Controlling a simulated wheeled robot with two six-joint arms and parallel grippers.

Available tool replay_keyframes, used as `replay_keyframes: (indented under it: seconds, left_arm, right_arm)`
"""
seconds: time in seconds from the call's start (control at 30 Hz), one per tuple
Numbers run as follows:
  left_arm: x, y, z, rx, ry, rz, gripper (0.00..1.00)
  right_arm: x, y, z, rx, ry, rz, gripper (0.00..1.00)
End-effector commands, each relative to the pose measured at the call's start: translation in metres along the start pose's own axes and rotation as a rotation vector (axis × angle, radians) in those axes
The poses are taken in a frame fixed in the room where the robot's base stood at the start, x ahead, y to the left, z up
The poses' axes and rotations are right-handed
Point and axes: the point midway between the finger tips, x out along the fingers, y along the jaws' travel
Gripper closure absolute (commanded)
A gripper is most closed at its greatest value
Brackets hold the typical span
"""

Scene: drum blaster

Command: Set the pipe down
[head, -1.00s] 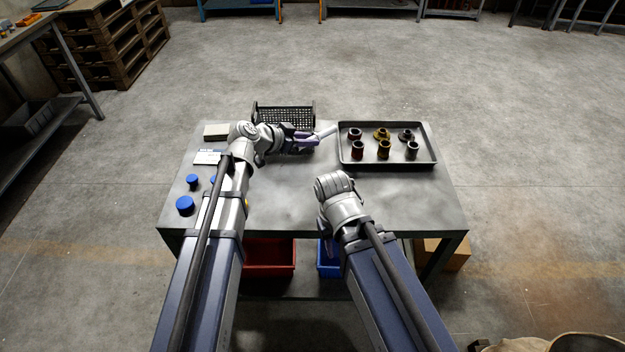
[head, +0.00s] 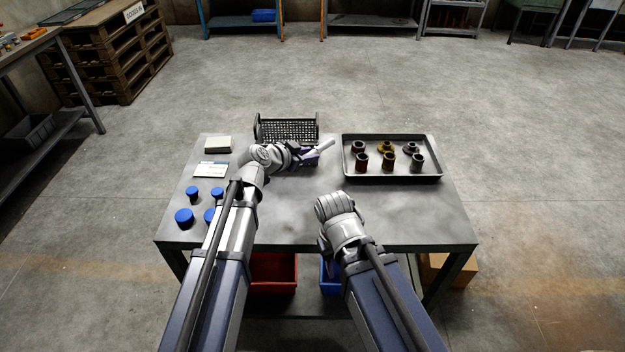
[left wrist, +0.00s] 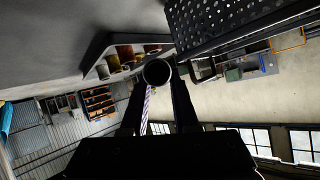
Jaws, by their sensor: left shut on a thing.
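My left gripper (head: 310,156) is shut on a pale pipe (head: 322,145) in the head view, in front of the black mesh basket and left of the tray. The pipe slants up to the right. The left wrist view shows its round open end (left wrist: 157,72) between my two fingers. I cannot tell whether the pipe touches the table (head: 290,215). My right gripper (head: 325,247) is mostly hidden behind its wrist near the table's front edge, and its jaws cannot be made out.
The mesh basket (head: 287,130) stands at the table's back. A dark tray (head: 345,172) with several pipe fittings lies at the right. Several blue caps (head: 184,216), a white card (head: 211,170) and a pale block (head: 218,145) are at the left. The table's middle and right front are clear.

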Motion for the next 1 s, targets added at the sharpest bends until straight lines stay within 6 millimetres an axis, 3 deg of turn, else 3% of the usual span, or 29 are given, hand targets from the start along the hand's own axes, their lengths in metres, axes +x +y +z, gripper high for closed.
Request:
replay_keyframes:
  seconds: [0.4, 0.67, 1.0]
  left_arm:
    - [0.028, 0.012, 0.051, -0.001, 0.0, 0.001, 1.0]
    - [0.029, 0.013, 0.053, -0.001, 0.0, 0.001, 1.0]
    - [0.046, 0.021, 0.084, -0.001, 0.0, 0.001, 1.0]
  right_arm:
    - [0.059, -0.006, -0.004, 0.0, 0.0, 0.0, 0.59]
    - [0.062, -0.006, -0.004, 0.0, 0.0, 0.0, 0.59]
    - [0.098, -0.009, -0.006, 0.0, 0.0, 0.001, 0.59]
